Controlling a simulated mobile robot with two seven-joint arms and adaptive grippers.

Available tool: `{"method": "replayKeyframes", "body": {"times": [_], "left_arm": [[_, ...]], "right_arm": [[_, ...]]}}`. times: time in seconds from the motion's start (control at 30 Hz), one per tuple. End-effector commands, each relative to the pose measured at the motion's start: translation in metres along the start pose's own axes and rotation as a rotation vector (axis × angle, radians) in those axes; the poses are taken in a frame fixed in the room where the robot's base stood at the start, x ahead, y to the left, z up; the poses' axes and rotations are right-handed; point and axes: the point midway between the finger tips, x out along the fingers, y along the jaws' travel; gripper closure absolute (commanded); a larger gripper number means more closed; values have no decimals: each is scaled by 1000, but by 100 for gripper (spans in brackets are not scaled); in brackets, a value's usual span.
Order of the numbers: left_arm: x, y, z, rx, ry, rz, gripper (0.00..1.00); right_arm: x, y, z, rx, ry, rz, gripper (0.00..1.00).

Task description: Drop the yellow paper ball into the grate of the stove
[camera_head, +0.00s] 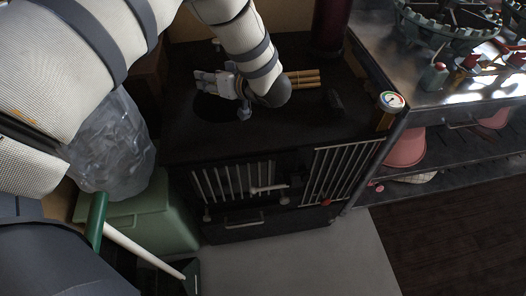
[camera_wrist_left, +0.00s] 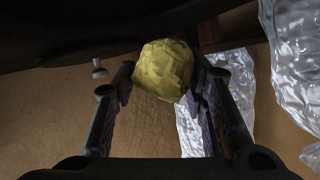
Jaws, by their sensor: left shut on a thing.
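The yellow paper ball (camera_wrist_left: 165,70) sits between the fingertips of my left gripper (camera_wrist_left: 163,75) in the left wrist view, and the gripper is shut on it. In the head view my left gripper (camera_head: 206,82) is over the left part of the black stove's top (camera_head: 285,121). The ball cannot be made out there. A darker round area (camera_head: 213,107), possibly an opening, lies on the stove top just below the gripper in the picture. The stove front has barred grates (camera_head: 232,182); another barred panel (camera_head: 333,173) is at its right. My right gripper is not in view.
A green bin (camera_head: 150,215) with a clear crumpled bag (camera_head: 108,150) stands left of the stove.

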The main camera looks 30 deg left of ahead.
Motion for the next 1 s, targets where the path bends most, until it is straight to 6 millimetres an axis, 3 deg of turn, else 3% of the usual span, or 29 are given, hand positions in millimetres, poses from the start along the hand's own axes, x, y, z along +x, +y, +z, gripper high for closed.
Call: {"method": "replayKeyframes", "body": {"times": [0.13, 0.17, 0.2, 0.27, 0.57, 0.67, 1.0], "left_arm": [[-1, 0, -4, -5, 3, 2, 72], [-2, 0, -4, -5, 3, 2, 56], [-2, 0, -4, -5, 3, 2, 47], [-2, 0, -4, -5, 2, 2, 37], [-3, 0, -4, -5, 2, 3, 37], [-17, 1, -4, -4, 2, 6, 37], [-103, 1, -4, -4, 2, 5, 37]], "right_arm": [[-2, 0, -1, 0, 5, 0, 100], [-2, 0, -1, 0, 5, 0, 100], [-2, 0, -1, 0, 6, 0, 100], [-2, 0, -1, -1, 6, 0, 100], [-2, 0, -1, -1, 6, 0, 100], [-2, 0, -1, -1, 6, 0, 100], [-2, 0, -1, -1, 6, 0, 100]]}}
